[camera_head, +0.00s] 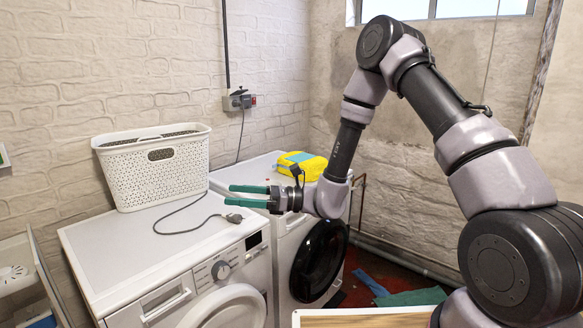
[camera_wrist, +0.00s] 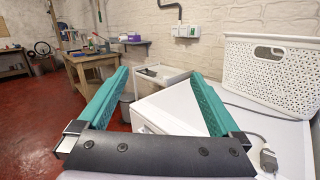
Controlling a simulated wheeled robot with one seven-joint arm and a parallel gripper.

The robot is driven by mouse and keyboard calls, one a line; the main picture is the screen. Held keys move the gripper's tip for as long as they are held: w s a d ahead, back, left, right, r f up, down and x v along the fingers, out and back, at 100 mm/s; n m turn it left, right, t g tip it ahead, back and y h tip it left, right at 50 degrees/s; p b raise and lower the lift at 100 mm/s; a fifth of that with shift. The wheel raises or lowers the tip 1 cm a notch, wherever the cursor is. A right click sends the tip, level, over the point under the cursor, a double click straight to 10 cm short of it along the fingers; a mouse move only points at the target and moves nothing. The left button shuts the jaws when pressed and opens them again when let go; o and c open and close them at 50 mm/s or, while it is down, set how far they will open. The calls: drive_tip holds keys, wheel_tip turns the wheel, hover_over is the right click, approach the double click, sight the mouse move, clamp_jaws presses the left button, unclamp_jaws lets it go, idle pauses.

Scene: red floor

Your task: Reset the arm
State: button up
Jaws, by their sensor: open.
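My gripper (camera_head: 250,196) has two green fingers. In the head view it points left, over the tops of the two white machines, with its fingers apart and nothing between them. In the wrist view my gripper (camera_wrist: 160,92) is also open and empty, with one finger on each side. My arm is bent, rising from the lower right to a high elbow and coming down to the wrist by the back machine.
A white basket (camera_head: 155,172) stands on the front washing machine (camera_head: 120,262). A cable with a plug (camera_head: 232,218) lies close to my gripper. A yellow packet (camera_head: 302,165) sits on the back machine (camera_head: 262,172). A workbench (camera_wrist: 92,60) stands far off across red floor (camera_wrist: 40,125).

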drive_tip(key=s+d+r+n+g+h, duration=0.3)
drive_tip(key=s+d+r+n+h, duration=0.35)
drive_tip(key=d+r+n, duration=0.35)
drive_tip(key=s+d+r+n+t+h, duration=0.1)
drive_tip(key=s+d+r+t+h, duration=0.1)
drive_tip(key=d, duration=0.7)
drive_tip(key=s+d+r+n+t+h, duration=0.1)
drive_tip(key=d+r+t+h, duration=0.4)
drive_tip(key=d, duration=0.4)
drive_tip(key=s+d+r+n+t+h, duration=0.2)
drive_tip(key=d+r+t+h, duration=0.2)
drive_tip(key=d, duration=0.6)
wheel_tip(320, 180, up, 3)
drive_tip(key=shift+s+f+t, duration=0.2)
drive_tip(key=shift+s+t, duration=0.1)
drive_tip(key=shift+t, duration=0.1)
